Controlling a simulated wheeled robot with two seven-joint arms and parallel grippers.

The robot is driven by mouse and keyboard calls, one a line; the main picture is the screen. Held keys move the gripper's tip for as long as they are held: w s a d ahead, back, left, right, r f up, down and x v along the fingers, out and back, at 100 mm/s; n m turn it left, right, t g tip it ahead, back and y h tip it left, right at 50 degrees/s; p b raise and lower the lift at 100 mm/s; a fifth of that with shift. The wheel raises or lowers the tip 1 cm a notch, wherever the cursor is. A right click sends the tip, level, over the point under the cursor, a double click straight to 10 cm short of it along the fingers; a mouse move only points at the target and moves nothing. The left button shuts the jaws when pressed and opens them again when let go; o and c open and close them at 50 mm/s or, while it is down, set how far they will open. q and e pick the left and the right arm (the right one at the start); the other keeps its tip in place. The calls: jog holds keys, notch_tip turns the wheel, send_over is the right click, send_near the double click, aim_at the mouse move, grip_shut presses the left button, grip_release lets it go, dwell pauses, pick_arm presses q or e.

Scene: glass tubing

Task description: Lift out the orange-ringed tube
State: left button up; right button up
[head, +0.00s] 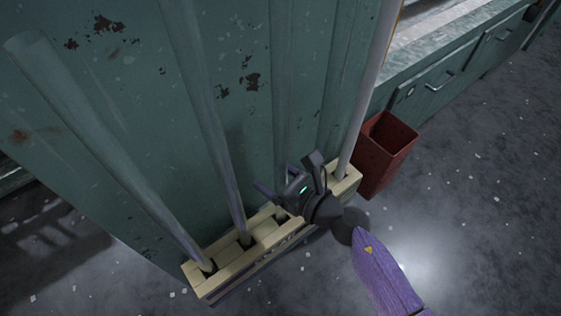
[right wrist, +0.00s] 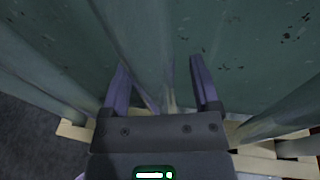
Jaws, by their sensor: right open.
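My right gripper (head: 288,178) is open just above the rack, between the middle and right tubes in the head view. In the right wrist view its spread fingers (right wrist: 160,88) have a tube (right wrist: 142,45) showing between them. I cannot tell how deep it stands between them. My left gripper is out of view.
A worn green cabinet wall (head: 280,80) stands right behind the rack and tubes. A red bin (head: 385,150) stands just right of the rack, beside a low drawer unit (head: 445,80). The grey floor (head: 480,200) in front is open.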

jog(key=shift+w+a, duration=0.1)
jog(key=c, duration=0.4)
grip_shut()
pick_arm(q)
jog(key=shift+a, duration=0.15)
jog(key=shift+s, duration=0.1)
pick_arm(e)
jog(key=shift+r, duration=0.1)
